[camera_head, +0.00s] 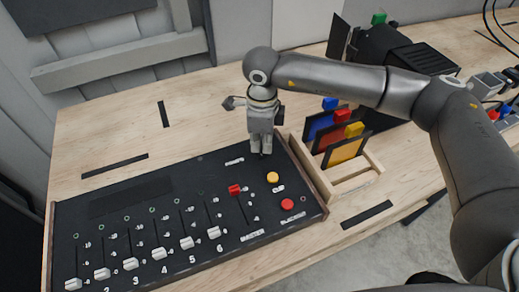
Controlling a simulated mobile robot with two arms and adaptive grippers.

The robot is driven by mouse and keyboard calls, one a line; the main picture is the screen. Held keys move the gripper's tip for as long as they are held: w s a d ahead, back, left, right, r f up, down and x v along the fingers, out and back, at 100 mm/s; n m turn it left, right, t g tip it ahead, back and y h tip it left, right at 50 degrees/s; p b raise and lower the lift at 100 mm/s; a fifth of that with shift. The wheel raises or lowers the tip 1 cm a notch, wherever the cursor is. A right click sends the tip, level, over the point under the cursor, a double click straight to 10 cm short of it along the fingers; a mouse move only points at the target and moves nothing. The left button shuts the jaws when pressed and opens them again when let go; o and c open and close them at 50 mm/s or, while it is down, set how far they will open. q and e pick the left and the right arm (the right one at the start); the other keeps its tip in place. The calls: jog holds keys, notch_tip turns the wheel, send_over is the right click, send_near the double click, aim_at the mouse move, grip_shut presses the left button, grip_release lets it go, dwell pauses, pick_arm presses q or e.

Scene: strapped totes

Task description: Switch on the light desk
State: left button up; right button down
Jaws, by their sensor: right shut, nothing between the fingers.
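The light desk (120,208) is a black panel at the front left of the wooden table, with several white faders in a row along its front. A fader with a red knob (235,189), a yellow button (272,178) and a red button (287,204) are at its right side. My right gripper (261,153) points down at the desk's back right corner, above and behind the yellow button. It is shut and empty. Its fingertips hide part of the panel there, and I cannot tell whether they touch it. My left gripper is not in view.
A wooden rack (345,182) with blue, red and yellow framed filters stands right of the desk, close to my right gripper. A black lamp (385,50) is behind it. Black tape strips lie on the table (125,120). The table behind the desk is mostly clear.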

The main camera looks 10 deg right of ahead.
aim_at(261, 154)
jog(key=shift+f+b, duration=1.2)
jog(key=shift+f, duration=0.05)
dwell(0.3)
jog(key=shift+s+r, duration=0.1)
jog(key=shift+r+p, duration=0.5)
jog(key=shift+r, duration=0.35)
jog(key=shift+r+p, duration=0.85)
jog(key=shift+r, duration=1.75)
